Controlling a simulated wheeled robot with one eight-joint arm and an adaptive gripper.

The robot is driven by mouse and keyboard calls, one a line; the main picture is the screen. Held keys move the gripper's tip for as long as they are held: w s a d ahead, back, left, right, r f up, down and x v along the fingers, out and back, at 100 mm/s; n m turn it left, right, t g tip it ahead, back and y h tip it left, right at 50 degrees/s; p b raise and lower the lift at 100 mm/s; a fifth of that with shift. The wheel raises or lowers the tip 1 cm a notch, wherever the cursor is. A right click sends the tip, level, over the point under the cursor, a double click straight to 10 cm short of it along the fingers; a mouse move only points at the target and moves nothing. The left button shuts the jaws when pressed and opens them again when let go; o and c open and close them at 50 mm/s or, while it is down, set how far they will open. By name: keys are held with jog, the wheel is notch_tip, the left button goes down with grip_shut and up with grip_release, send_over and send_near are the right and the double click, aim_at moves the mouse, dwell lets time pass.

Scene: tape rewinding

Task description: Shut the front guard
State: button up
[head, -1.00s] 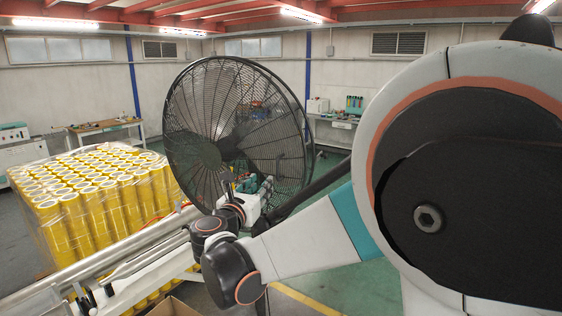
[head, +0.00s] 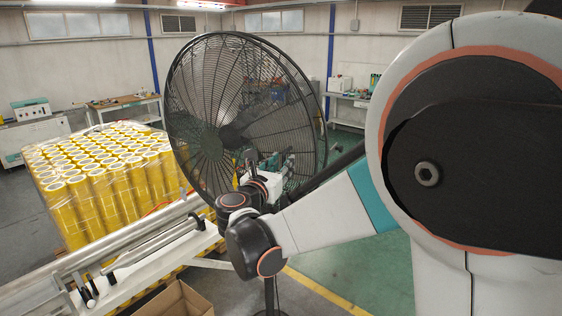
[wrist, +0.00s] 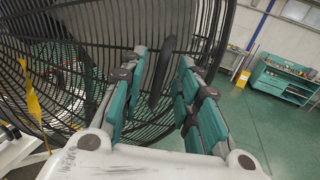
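My gripper (head: 258,178) is in front of the fan in the head view, and its fingers are small and partly hidden there. In the wrist view, my gripper (wrist: 158,88) has its two green-padded fingers apart. A dark, elongated piece (wrist: 162,72) shows between them; I cannot tell whether it is a handle, part of the fan, or touching a finger. Long metal bars (head: 150,234) of a machine run along the lower left of the head view. I cannot make out for certain which part is the front guard.
A large black caged fan (head: 205,95) stands close behind my gripper. Wrapped yellow tape rolls (head: 110,190) are stacked at left. An open cardboard box (head: 180,300) is at the bottom. A green workbench (wrist: 285,80) stands at the right of the wrist view, with clear green floor before it.

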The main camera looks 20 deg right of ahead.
jog(key=shift+s+a+r, duration=0.1)
jog(key=shift+s, duration=0.05)
grip_shut()
jog(key=w+d, duration=0.2)
jog(key=w+d+b, duration=0.1)
jog(key=w+d, duration=0.1)
jog(key=d, duration=0.1)
jog(key=shift+w+d, duration=0.15)
jog(key=shift+d, duration=0.05)
jog(key=shift+w+d+r, duration=0.1)
jog(key=shift+w+d, duration=0.1)
jog(key=shift+d, duration=0.05)
